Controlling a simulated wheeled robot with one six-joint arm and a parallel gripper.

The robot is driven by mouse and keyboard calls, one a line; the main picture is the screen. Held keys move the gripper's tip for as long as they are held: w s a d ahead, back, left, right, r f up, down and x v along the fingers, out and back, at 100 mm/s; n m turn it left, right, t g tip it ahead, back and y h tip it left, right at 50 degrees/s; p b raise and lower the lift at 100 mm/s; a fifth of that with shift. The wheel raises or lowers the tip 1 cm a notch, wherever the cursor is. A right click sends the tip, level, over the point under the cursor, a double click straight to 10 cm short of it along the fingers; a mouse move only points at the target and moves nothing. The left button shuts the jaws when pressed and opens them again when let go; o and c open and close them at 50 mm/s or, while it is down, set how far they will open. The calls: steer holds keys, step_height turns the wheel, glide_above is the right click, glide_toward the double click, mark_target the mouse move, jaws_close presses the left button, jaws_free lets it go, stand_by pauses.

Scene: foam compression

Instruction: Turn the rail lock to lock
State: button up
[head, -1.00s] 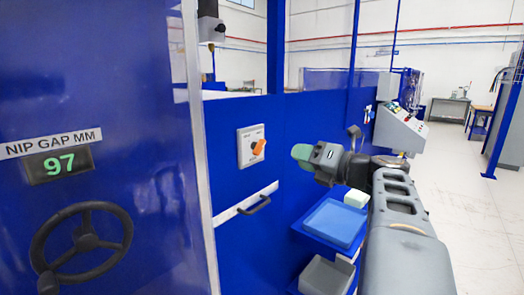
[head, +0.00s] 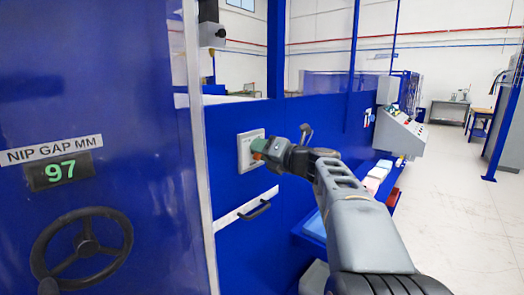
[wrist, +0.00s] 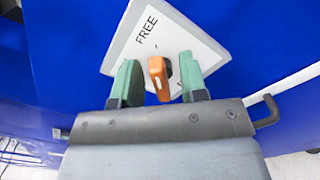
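The rail lock is an orange knob (wrist: 159,77) on a white plate (wrist: 172,30) fixed to the blue panel. The word FREE shows on the plate in the wrist view; the other label is mostly hidden. My gripper (wrist: 158,82) is open, with its green fingers on either side of the knob and a visible gap to each. In the head view my gripper (head: 262,149) is at the plate (head: 245,150) and hides most of the knob.
A dark handle (head: 256,209) on a white rail (head: 240,211) is below the plate. A handwheel (head: 82,250) and a display reading 97 (head: 60,170) are at the left. A blue shelf with pads (head: 374,180) is right of my arm.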

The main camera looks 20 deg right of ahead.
steer(key=shift+c, duration=0.4)
jaws_close()
steer(key=shift+n, duration=0.3)
steer(key=n+b, duration=0.1)
steer(key=n, duration=0.2)
steer(key=shift+a+n, duration=0.1)
steer(key=shift+n, duration=0.3)
steer(key=n+b, duration=0.2)
steer(key=n, duration=0.2)
steer(key=shift+a+f, duration=0.1)
steer(key=shift+a, duration=0.05)
steer(key=n+b, duration=0.3)
steer(key=n, duration=0.2)
steer(key=shift+s+a+n, duration=0.1)
steer(key=shift+n, duration=0.3)
steer(key=shift+a+n+b, duration=0.1)
steer(key=shift+n+b, duration=1.15)
steer(key=shift+n, duration=0.55)
